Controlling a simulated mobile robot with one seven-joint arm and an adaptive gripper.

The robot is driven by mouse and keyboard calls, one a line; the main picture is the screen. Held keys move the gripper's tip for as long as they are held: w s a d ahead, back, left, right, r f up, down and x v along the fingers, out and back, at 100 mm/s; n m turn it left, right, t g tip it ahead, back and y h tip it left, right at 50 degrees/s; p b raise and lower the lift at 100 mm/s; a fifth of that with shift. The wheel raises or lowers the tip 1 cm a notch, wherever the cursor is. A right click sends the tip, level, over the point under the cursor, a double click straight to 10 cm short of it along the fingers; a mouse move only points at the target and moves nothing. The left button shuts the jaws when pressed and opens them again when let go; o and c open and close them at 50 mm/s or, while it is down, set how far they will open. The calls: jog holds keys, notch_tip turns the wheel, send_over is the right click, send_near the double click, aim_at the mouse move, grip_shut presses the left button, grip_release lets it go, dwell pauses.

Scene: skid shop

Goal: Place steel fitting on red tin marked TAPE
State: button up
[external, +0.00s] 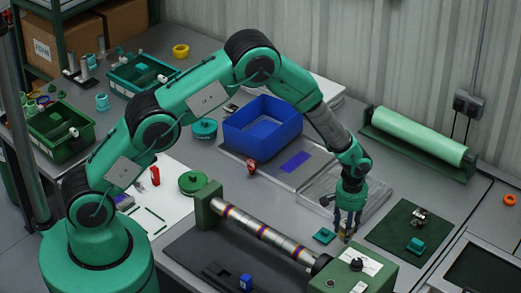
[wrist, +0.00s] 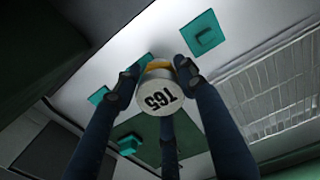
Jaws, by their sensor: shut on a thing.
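My gripper (external: 347,226) points down over the front right of the bench, left of a dark green mat. Its fingers are closed around a short grey cylinder with a yellow band (external: 347,238), which looks like the steel fitting. A small red object (external: 251,167) sits by the tray below the blue bin, and another red object (external: 155,176) stands on a white sheet. No TAPE marking is readable on either.
A teal square piece (external: 324,236) lies just left of my gripper. The green mat (external: 393,242) holds small parts. A blue bin (external: 262,128) stands behind; a steel roller (external: 262,232) between green blocks lies in front. A clear tray (external: 318,196) lies behind my gripper.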

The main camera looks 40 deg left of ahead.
jog(key=s+a+r+n, duration=0.1)
jog(key=a+r+n, duration=0.15)
jog(key=a, duration=1.25)
jog(key=a+r+n+p, duration=0.1)
jog(key=a+n, duration=0.2)
jog(key=a, duration=1.1)
jog(key=s+a+r+n, duration=0.1)
jog(key=a+n, duration=0.2)
jog(key=a, duration=1.2)
jog(key=s+a+r+n+p, duration=0.2)
jog(key=s+a+n, duration=0.8)
jog(key=s+a, duration=1.7)
jog(key=shift+s+a+r, duration=0.3)
jog(key=shift+a+r, duration=0.45)
jog(key=shift+a, duration=0.25)
jog(key=w+a, duration=0.3)
jog(key=w, duration=0.1)
jog(key=w+a+f, duration=0.1)
jog(key=w+a, duration=0.6)
jog(key=w, duration=0.1)
jog(key=shift+w+a+f+b, duration=0.1)
jog(key=shift+a+f+b, duration=0.15)
jog(key=shift+b, duration=0.05)
